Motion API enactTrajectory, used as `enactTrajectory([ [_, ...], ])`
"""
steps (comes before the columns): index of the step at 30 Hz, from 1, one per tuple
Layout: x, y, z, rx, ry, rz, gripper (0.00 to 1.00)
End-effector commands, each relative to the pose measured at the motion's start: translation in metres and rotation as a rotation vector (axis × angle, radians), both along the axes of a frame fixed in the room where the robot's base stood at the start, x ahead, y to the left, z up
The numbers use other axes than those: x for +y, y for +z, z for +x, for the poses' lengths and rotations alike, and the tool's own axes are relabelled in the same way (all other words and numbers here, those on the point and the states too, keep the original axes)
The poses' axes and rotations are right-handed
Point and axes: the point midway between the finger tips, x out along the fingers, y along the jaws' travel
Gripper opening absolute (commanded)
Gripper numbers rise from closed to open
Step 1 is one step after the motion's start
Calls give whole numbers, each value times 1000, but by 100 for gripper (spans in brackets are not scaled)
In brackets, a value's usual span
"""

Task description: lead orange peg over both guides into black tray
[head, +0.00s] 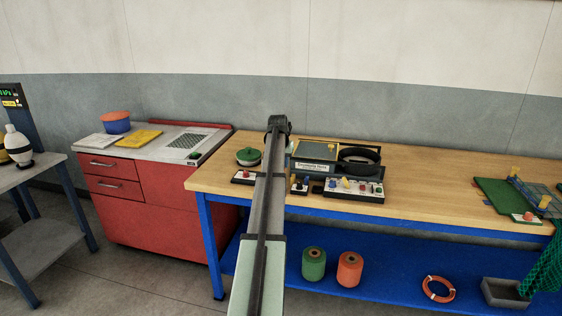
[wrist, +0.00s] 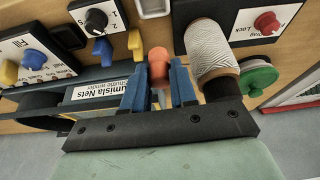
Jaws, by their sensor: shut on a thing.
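The orange peg (wrist: 158,62) stands between the two blue fingers of my gripper (wrist: 158,88) in the wrist view; the gripper is shut on it. My arm hides the gripper and peg in the head view. A spool of white twine (wrist: 210,48) is close to the right of the peg.
A green spool (head: 248,156) stands left of my arm. A knob panel (head: 355,189) lies in front of the black tray, with a small switch box (head: 300,186) beside it. Bare wooden bench (head: 430,185) lies to the right, before a green board (head: 500,195).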

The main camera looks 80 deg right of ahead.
Motion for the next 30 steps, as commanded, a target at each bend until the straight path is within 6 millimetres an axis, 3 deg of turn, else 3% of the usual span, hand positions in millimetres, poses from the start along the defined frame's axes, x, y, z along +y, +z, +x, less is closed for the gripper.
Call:
enactTrajectory([
  [3, -17, -11, 2, 3, -116, -1, 0],
  [9, -30, -24, 3, 3, -251, -10, 0],
  [17, -33, -27, -3, 3, -290, -15, 0],
  [30, -32, -26, -30, 3, -287, -16, 0],
])
